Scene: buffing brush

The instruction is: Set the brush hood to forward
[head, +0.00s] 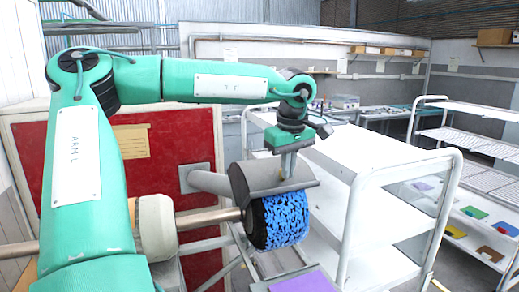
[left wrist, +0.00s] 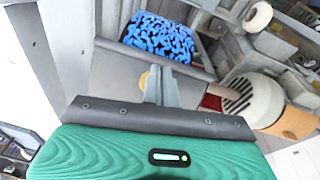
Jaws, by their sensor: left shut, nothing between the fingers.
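The brush (head: 281,219) is a blue and black speckled wheel on a shaft. The grey brush hood (head: 266,176) covers its top and left side. In the left wrist view the hood (left wrist: 118,78) is a grey plate with the blue brush (left wrist: 160,37) beyond it. My left gripper (head: 288,172) points down with its fingers shut and empty. Its fingertips are at the top of the hood; I cannot tell whether they touch. In the left wrist view the fingers (left wrist: 158,84) are together over the hood, beside a yellowish spot. My right gripper is not in view.
A cream wheel (head: 157,228) sits on the same shaft, left of the brush. A white trolley (head: 372,179) stands close on the right. A purple pad (head: 305,282) lies below the brush. A red panel (head: 190,135) is behind my left arm.

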